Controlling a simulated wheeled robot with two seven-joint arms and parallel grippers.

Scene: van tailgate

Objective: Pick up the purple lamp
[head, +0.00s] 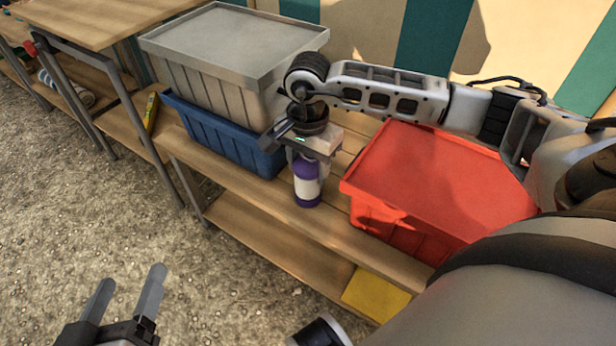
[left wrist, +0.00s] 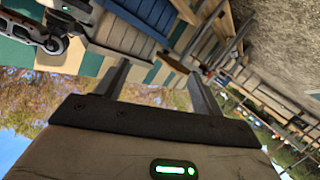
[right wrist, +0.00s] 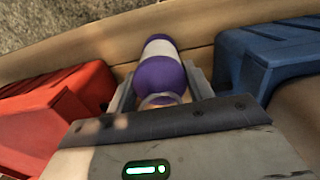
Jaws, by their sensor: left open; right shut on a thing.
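The purple lamp (head: 307,184) has a purple body with a pale band around its middle. It is upright at the wooden shelf top, between the blue crate and the red crate. My right gripper (head: 303,160) is above it, pointing down, and shut on its upper part. In the right wrist view the lamp (right wrist: 160,72) sits between the two fingers (right wrist: 162,92). I cannot tell whether its base touches the wood. My left gripper (head: 126,292) is open and empty over the gravel, far from the lamp; its spread fingers also show in the left wrist view (left wrist: 160,80).
A blue crate (head: 215,132) with a grey lidded crate (head: 215,85) on it stands left of the lamp. A red lidded crate (head: 435,185) stands close on the right. A yellow item (head: 376,296) lies on the lower shelf. Open gravel (head: 150,220) lies in front.

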